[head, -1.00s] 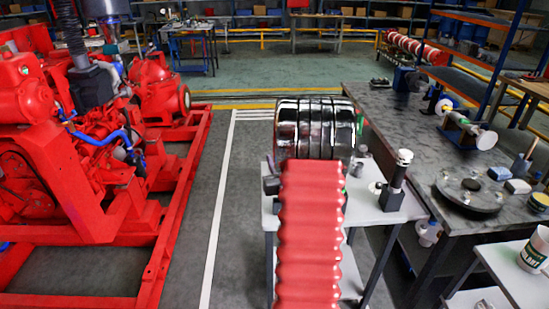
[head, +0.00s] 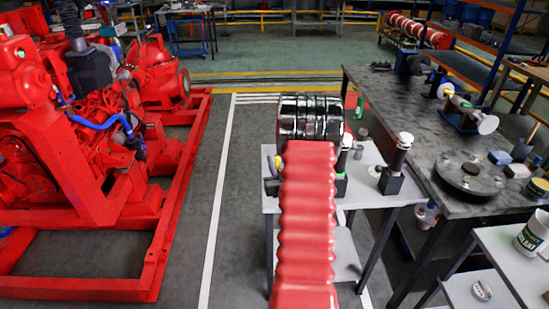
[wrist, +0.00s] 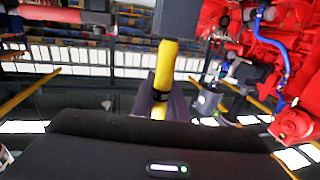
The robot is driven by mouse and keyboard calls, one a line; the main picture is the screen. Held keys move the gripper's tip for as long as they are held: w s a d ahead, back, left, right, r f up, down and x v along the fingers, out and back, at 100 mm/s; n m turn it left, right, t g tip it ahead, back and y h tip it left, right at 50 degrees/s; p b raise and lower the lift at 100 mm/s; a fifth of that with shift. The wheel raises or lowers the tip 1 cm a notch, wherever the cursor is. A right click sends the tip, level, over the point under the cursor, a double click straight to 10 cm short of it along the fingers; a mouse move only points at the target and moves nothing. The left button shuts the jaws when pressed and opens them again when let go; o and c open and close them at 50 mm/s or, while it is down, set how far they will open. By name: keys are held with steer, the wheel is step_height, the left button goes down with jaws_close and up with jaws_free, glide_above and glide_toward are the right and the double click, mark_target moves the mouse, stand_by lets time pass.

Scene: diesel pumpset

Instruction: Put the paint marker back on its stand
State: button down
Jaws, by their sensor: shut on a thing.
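A yellow cylinder (wrist: 165,66), which looks like the paint marker, stands between the dark fingers of my gripper (wrist: 160,100) in the wrist view. On the small grey table (head: 366,158) a black holder (head: 391,181) carries a dark, white-capped upright piece. A second black holder (head: 341,187) with a white-topped piece is partly covered by my arm. I cannot tell which one is the marker's stand.
A dark workbench (head: 405,110) with a round plate (head: 468,180) runs along the right. A lower table with a white tub (head: 533,233) stands at front right. A red engine skid (head: 80,285) fills the left. Grey floor lies between.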

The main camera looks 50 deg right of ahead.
steer(key=shift+f, duration=1.3)
steer(key=shift+f, duration=0.9)
stand_by(0.9)
steer(key=c, duration=1.7)
jaws_free()
steer(key=shift+o, duration=0.2)
steer(key=v, duration=1.4)
steer(key=shift+w, duration=0.1)
